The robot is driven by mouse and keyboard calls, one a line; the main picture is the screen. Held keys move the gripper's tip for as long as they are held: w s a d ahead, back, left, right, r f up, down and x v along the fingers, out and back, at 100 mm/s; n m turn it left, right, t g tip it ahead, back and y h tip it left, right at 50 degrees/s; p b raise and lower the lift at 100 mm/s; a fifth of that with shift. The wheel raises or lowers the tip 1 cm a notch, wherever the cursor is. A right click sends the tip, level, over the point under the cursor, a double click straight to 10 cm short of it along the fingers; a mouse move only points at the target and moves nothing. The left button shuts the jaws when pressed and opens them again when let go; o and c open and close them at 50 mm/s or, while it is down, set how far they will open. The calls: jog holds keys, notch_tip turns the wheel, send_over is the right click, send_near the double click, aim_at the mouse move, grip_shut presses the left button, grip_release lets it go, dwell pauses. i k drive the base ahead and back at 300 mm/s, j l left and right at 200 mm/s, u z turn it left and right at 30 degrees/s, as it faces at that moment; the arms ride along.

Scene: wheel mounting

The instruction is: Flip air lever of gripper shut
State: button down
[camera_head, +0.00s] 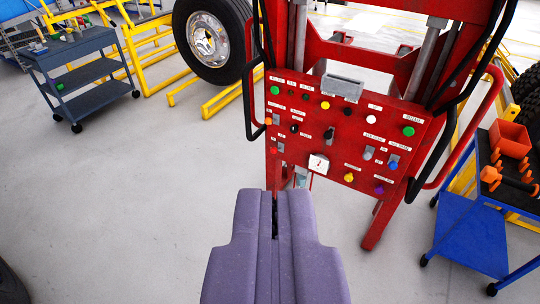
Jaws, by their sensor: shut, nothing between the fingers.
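My gripper (275,200) is shut and empty, its two purple fingers pressed together at the bottom centre of the view. Its tips point at the lower left part of a red control panel (335,165), overlapping the panel's bottom edge in the picture; I cannot tell whether they touch it. The panel carries several coloured buttons and knobs, small labels and a white gauge (319,164). Small switches or levers sit among them, such as a grey one (368,153) at the lower right. The labels are too small to tell which one is the air lever.
The panel is on a red frame with black hoses and a red side handle (470,130). A grey cart (85,75) and a wheel (213,40) on yellow rails stand back left. A blue cart (470,235) with an orange bin (509,138) stands right.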

aim_at(273, 150)
jog(key=i+l, duration=0.1)
jog(key=i, duration=0.45)
jog(key=i+l+u, duration=0.1)
jog(key=i, duration=0.45)
jog(key=i+l, duration=0.2)
jog(key=i, duration=0.35)
jog(key=i+l+u, duration=0.1)
jog(key=i, duration=0.5)
